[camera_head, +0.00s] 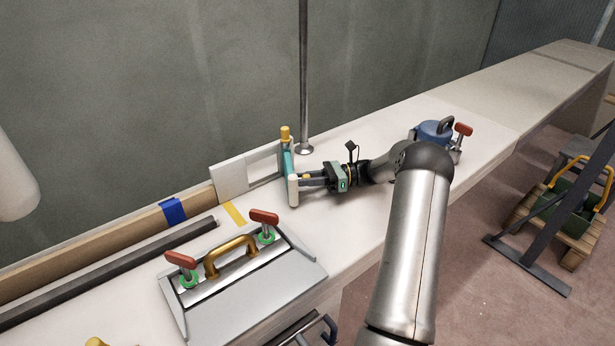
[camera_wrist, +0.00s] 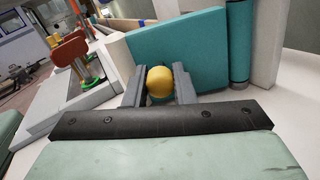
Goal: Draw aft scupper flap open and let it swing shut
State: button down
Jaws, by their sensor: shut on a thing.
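The scupper flap is a teal panel (camera_wrist: 190,45) in the wrist view, with a round yellow knob (camera_wrist: 160,84) in front of it. My gripper (camera_wrist: 159,86) has its two grey fingers closed on either side of this knob. In the head view my gripper (camera_head: 308,182) reaches left to the flap's place beside a white frame (camera_head: 230,180) on the bulwark. There a narrow teal part (camera_head: 287,160) with a yellow top and a white cylinder show. The knob is hidden in that view, and how far the flap stands open I cannot tell.
A grey hatch panel (camera_head: 250,290) with a brass handle and two red-handled latches lies at the front left. A thin steel post (camera_head: 304,80) stands behind the frame. A blue pot-like thing (camera_head: 434,132) sits on the bench behind my arm. The bench at far right is clear.

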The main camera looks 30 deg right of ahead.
dwell(0.4)
jog(key=c, duration=1.5)
grip_release()
jog(key=shift+r, duration=0.55)
jog(key=r, duration=0.3)
jog(key=shift+s+p, duration=0.25)
jog(key=shift+p, duration=0.1)
jog(key=s+a+r+p, duration=0.1)
jog(key=s+a+r, duration=0.3)
jog(key=s+r, duration=0.5)
jog(key=s, duration=0.4)
jog(key=shift+a, duration=0.1)
